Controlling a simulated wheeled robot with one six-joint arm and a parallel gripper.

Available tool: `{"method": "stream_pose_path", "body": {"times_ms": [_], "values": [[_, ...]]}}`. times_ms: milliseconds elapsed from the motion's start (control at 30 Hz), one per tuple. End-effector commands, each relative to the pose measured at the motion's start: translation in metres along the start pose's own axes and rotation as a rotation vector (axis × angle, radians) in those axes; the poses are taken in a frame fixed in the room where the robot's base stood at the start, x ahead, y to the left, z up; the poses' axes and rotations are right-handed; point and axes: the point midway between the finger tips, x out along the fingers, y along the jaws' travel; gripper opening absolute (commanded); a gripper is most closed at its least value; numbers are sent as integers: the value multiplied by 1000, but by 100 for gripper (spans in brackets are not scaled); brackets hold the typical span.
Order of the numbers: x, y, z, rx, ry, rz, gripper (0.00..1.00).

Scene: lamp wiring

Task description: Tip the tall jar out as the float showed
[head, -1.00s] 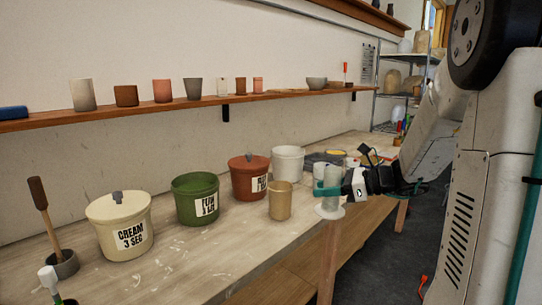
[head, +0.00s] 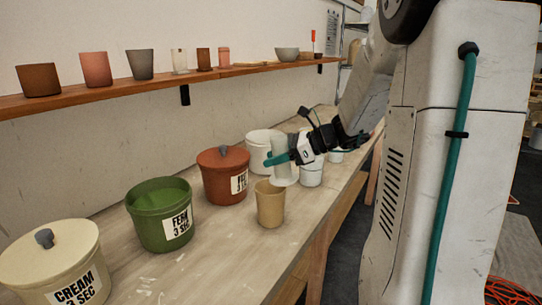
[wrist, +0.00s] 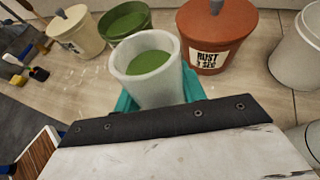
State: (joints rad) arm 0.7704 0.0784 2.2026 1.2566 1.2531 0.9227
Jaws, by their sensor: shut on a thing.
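The tall jar (head: 284,172) is pale grey and looks close to upright in the head view. My gripper (head: 279,158), with teal fingers, is shut around it above the bench. In the wrist view, the jar (wrist: 147,88) is between the fingers and green glaze shows inside it. The open green bucket (head: 163,220), labelled FERN 3 SEC, stands to the left and holds green glaze; it also shows in the wrist view (wrist: 124,20). A tan cup (head: 270,208) stands just below and left of the jar in the head view. I see no float.
A lidded rust bucket (head: 222,178) and a lidded cream bucket (head: 55,262) stand on the bench (head: 215,265). White buckets (head: 260,146) (head: 312,173) stand near the jar. A shelf (head: 110,95) with cups runs along the wall above. The bench front is largely clear.

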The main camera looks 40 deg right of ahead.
Motion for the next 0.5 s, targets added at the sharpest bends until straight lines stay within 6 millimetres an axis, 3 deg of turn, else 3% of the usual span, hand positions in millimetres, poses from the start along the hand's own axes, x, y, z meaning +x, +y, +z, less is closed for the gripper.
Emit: {"method": "stream_pose_path", "body": {"times_ms": [500], "values": [[-20, -1, -21, -3, 580, 0, 9]]}}
